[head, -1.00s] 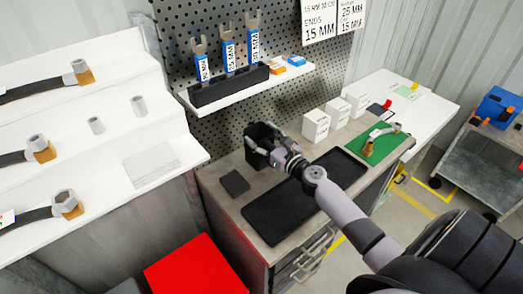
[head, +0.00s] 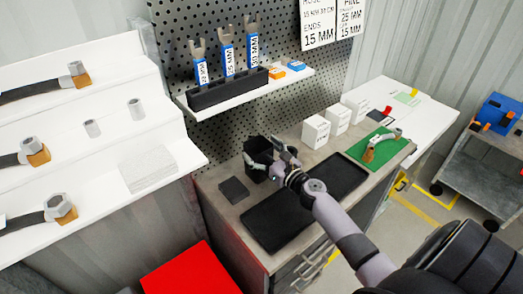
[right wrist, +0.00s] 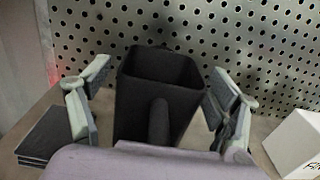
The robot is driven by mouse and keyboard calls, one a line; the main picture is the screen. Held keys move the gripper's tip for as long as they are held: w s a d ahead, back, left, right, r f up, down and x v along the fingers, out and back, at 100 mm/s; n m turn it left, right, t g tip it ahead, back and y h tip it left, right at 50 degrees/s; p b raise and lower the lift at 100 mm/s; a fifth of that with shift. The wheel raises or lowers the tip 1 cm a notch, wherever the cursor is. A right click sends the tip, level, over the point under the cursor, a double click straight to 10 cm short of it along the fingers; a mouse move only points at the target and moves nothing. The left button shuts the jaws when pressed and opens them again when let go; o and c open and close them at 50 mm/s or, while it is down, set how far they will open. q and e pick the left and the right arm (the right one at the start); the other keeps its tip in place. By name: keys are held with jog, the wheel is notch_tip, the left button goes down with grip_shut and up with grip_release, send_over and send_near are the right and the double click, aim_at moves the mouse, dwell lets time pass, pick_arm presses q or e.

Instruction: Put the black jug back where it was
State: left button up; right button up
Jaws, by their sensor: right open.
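The black jug (head: 258,156) stands upright on the grey workbench near the pegboard. In the right wrist view the jug (right wrist: 160,85) is between my fingers, with its handle toward me. My right gripper (head: 270,168) is open around the jug; in the right wrist view its fingers (right wrist: 158,105) are spread on both sides, with a visible gap on the left; contact on the right is unclear. The small dark square pad (head: 234,190) lies on the bench left of the jug, and nothing stands on it. My left gripper is not in view.
A black tray (head: 290,212) lies in front of the jug. White boxes (head: 316,131) stand to its right, then a green mat (head: 380,148) with a hose piece. A shelf (head: 250,92) with wrenches overhangs behind. A red box (head: 188,272) is below.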

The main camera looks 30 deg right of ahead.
jog(key=s+b, duration=0.2)
jog(key=s, duration=1)
jog(key=shift+d, duration=0.4)
jog(key=shift+s, duration=0.1)
